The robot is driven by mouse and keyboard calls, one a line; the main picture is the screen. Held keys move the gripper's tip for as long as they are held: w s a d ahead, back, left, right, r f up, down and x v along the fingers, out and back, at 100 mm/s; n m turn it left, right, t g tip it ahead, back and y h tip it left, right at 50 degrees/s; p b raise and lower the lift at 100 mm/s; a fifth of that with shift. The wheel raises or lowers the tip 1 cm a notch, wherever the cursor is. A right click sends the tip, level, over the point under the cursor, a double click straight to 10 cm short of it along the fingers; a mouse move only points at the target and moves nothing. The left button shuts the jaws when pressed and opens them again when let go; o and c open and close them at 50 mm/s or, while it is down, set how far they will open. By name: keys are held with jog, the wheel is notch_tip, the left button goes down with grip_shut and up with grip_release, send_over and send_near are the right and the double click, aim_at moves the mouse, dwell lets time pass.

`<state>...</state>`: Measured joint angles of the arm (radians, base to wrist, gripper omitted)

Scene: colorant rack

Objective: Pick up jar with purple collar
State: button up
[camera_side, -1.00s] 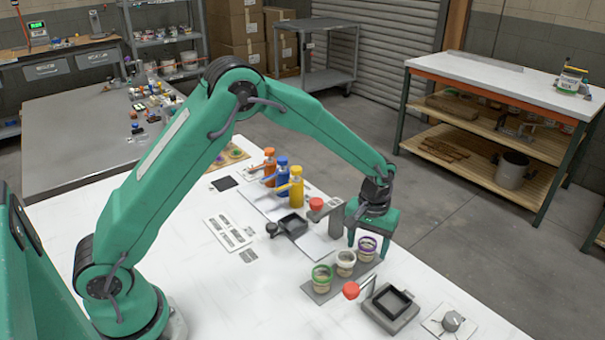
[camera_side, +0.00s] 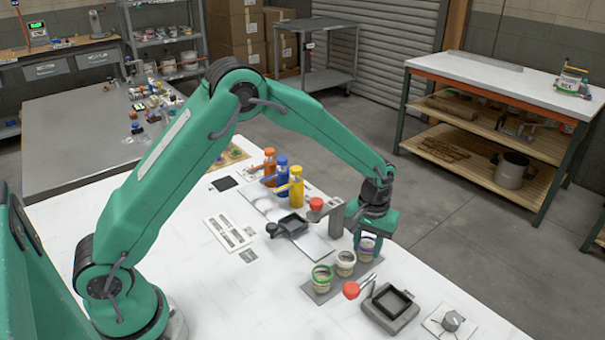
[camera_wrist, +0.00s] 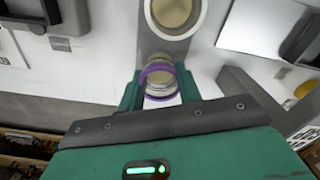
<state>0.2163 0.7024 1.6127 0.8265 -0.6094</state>
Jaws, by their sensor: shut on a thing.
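The jar with the purple collar (camera_side: 367,246) stands at the far right end of a row of jars on a grey strip (camera_side: 322,291). My gripper (camera_side: 367,240) is lowered over it and shut on it. In the wrist view the purple-collared jar (camera_wrist: 158,82) sits between the two green fingers, one on each side. A white-collared jar (camera_side: 345,262) stands beside it, and a green-collared jar (camera_side: 321,277) is at the near left end. Whether the held jar still touches the strip cannot be told.
The left tabletop is largely clear.

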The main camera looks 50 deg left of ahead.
jog(key=shift+r, duration=1.55)
jog(key=s+d+r, duration=0.8)
jog(key=shift+d, duration=0.25)
